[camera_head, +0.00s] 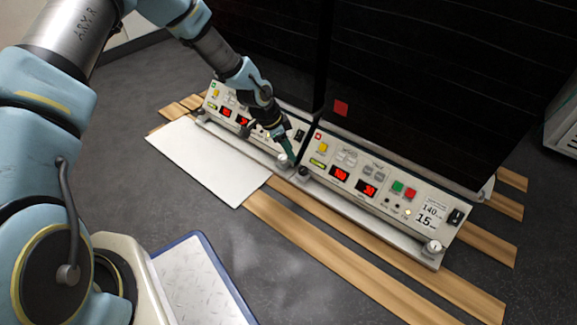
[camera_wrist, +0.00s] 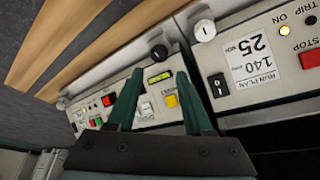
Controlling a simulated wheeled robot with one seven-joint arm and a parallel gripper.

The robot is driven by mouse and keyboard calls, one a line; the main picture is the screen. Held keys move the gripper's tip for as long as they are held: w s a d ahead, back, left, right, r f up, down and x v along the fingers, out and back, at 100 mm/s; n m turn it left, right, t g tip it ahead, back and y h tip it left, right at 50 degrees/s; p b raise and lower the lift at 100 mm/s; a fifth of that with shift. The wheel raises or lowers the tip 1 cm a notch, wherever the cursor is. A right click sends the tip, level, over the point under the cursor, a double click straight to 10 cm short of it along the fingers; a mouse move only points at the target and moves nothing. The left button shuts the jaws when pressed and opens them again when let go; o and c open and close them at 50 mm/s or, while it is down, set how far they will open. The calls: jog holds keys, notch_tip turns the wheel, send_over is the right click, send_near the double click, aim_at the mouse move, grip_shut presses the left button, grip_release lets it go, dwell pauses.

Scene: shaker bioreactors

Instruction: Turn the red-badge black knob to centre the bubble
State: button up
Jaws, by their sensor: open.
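The black knob (camera_head: 303,172) sits at the left front corner of the right-hand control unit, whose panel bears a small red badge (camera_head: 319,136). The knob also shows in the wrist view (camera_wrist: 158,52), just beyond my fingertips and apart from them. The yellow-green level vial (camera_head: 318,162) is on the same panel; in the wrist view (camera_wrist: 159,77) it lies between my fingers. The bubble's position is too small to tell. My gripper (camera_head: 290,156) is open and empty, with its green fingers (camera_wrist: 159,73) over the junction of the two units.
A white knob (camera_head: 282,160) stands close beside the black one, on the left-hand unit. Another white knob (camera_head: 434,248) is at the far right corner. Dark cabinets (camera_head: 430,80) rise behind the panels. Wooden planks (camera_head: 330,255) and a white board (camera_head: 205,160) lie in front.

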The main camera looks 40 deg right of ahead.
aim_at(301, 169)
jog(key=b+x, duration=0.4)
jog(key=x, duration=0.5)
jog(key=shift+s+f, duration=0.1)
jog(key=shift+f, duration=0.3)
jog(key=shift+c, duration=0.3)
grip_shut()
